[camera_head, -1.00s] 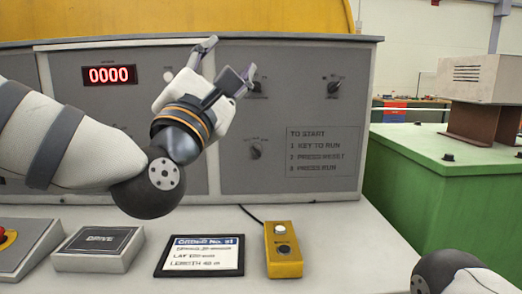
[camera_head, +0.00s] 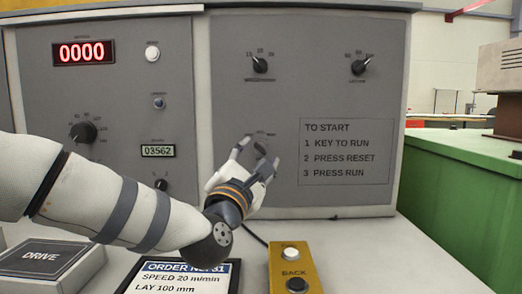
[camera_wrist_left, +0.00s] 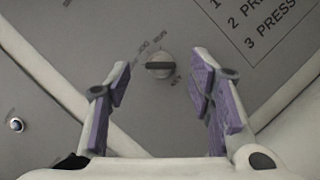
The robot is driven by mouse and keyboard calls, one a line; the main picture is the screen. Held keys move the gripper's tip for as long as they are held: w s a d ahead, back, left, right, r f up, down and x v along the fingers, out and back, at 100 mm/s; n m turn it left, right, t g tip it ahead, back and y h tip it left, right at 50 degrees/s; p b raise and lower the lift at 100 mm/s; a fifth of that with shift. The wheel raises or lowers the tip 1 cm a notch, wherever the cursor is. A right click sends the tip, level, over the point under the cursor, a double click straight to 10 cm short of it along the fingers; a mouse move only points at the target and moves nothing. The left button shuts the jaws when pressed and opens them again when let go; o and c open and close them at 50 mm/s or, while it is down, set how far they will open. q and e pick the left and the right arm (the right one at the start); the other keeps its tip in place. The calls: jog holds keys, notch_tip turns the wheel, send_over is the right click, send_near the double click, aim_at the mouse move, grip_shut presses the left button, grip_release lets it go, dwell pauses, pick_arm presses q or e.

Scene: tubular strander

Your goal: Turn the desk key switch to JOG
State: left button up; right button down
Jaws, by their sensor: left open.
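The key switch (camera_head: 260,149) is a small dark knob on the grey desk panel, below the upper knobs. My left gripper (camera_head: 258,152) is open in front of the switch. In the wrist view its two purple-padded fingers (camera_wrist_left: 162,78) stand on either side of the switch, with clear gaps; contact does not show. My right gripper is out of view.
Two black knobs (camera_head: 260,65) (camera_head: 359,67) sit above on the panel. A start notice (camera_head: 346,152) is right of the switch. A yellow button box (camera_head: 294,268), order card (camera_head: 180,272) and DRIVE box (camera_head: 45,262) are on the desk below. A green housing (camera_head: 465,190) stands at right.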

aim_at(260, 149)
pick_arm(q)
jog(key=x, duration=0.4)
jog(key=shift+w, duration=0.15)
jog(key=shift+c, duration=0.5)
grip_shut()
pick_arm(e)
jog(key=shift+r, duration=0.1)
